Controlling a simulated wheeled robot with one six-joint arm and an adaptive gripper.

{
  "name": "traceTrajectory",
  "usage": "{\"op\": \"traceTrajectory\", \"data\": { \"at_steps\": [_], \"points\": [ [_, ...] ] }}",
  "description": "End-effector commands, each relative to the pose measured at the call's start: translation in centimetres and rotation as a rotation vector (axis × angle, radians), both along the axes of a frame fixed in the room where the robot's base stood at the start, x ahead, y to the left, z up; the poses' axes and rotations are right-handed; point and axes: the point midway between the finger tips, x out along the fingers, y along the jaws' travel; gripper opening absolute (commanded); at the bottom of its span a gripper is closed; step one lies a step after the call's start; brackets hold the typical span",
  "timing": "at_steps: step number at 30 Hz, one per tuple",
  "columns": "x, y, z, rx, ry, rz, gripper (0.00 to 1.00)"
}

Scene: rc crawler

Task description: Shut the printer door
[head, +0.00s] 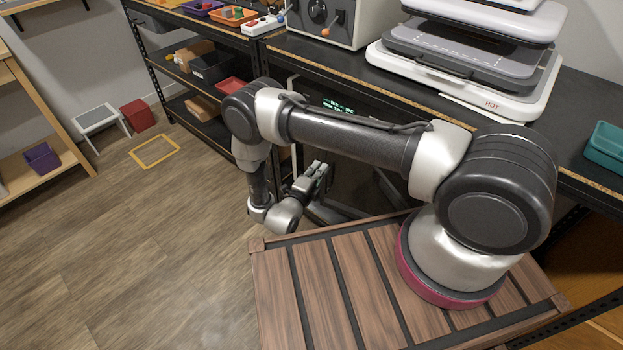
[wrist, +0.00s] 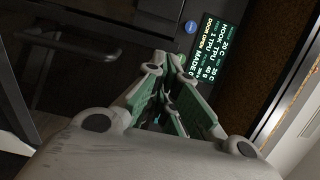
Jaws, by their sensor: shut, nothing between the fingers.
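The printer stands under the black bench, mostly hidden behind my arm. Its display (head: 338,107) glows green in the head view. In the wrist view the display (wrist: 207,48) faces the camera, with a line that reads "DOOR OPEN". A dark panel with a bar handle (wrist: 62,45), which looks like the printer door, fills the left of the wrist view. How far the door is swung cannot be told. My gripper (head: 320,168) is shut and empty in front of the printer.
A heat press (head: 465,75) marked HOT and a grey machine (head: 325,18) stand on the bench above. Shelves with boxes (head: 210,68) are to the left. A white stool (head: 97,120), a red bin (head: 138,115) and a yellow frame (head: 154,151) are on the otherwise open floor.

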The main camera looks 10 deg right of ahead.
Motion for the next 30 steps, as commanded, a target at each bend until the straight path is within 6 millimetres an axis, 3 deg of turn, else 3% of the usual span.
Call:
{"op": "traceTrajectory", "data": {
  "at_steps": [9,25,30],
  "points": [
    [3.5,-3.0,0.0,0.001,0.001,-0.002,0.00],
    [4.4,-3.7,0.0,0.002,-0.001,-0.014,0.00],
    [7.2,-6.1,0.0,0.003,-0.005,-0.109,0.00]
  ]
}}
